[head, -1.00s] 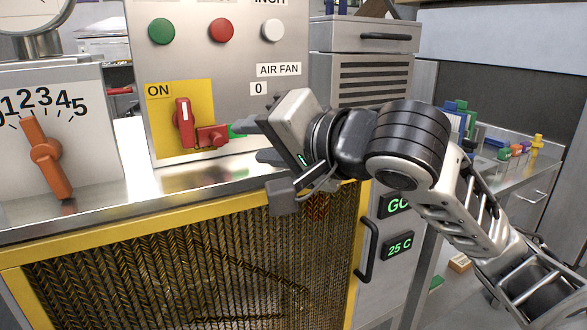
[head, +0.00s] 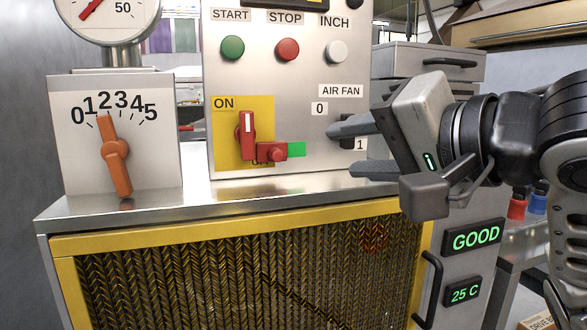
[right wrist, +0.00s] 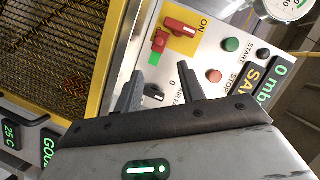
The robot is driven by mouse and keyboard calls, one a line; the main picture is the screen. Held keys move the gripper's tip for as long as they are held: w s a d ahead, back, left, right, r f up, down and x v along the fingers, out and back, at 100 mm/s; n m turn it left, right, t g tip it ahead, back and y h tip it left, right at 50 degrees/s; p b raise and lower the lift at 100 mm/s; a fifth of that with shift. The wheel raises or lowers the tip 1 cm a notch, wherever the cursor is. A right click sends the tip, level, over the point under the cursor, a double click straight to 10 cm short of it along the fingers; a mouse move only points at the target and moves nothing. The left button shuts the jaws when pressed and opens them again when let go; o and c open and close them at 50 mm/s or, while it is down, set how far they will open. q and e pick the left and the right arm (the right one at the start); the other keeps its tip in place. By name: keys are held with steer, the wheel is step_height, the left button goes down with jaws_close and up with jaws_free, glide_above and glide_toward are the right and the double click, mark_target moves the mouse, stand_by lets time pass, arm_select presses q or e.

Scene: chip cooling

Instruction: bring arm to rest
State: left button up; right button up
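My right gripper (head: 340,150) is open and empty in front of the control panel (head: 305,75), its fingers pointing left in the head view. The fingers partly cover the dark air fan switch (head: 346,142) beside the 0 and 1 labels. In the right wrist view this switch (right wrist: 153,92) shows between the open fingers (right wrist: 156,78), with nothing gripped. The red lever (head: 247,135) stands upright on the yellow plate, and a red block (head: 272,152) with a green end (head: 296,149) lies below it, apart from the fingers. My left gripper is not in view.
A dial box with an orange pointer (head: 117,150) stands at the left below a gauge (head: 108,15). A yellow-framed mesh door (head: 240,235) with a black handle (head: 432,285) is below the counter. Displays read GOOD (head: 474,239) and 25 C (head: 463,292).

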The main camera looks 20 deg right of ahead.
steer(key=w+a+f+n+g+h, duration=0.1)
steer(key=w+f+n+g, duration=0.15)
steer(key=f, duration=1.05)
steer(key=w+a+f+n+g, duration=0.1)
steer(key=f+n+g, duration=0.2)
steer(key=f, duration=1)
steer(key=s+d+f+n+g+h, duration=0.25)
steer(key=s+f+n+g, duration=0.3)
steer(key=s+f, duration=1.45)
arm_select(q)
steer(key=p, duration=0.2)
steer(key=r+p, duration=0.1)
steer(key=p, duration=0.1)
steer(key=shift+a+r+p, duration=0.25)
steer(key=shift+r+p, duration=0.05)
arm_select(e)
steer(key=w+a+t+y, duration=0.3)
steer(key=w+a+t, duration=0.3)
steer(key=w+a, duration=0.1)
steer(key=shift+w+f+t, duration=0.4)
steer(key=shift+w+f, duration=0.05)
steer(key=shift+w, duration=0.15)
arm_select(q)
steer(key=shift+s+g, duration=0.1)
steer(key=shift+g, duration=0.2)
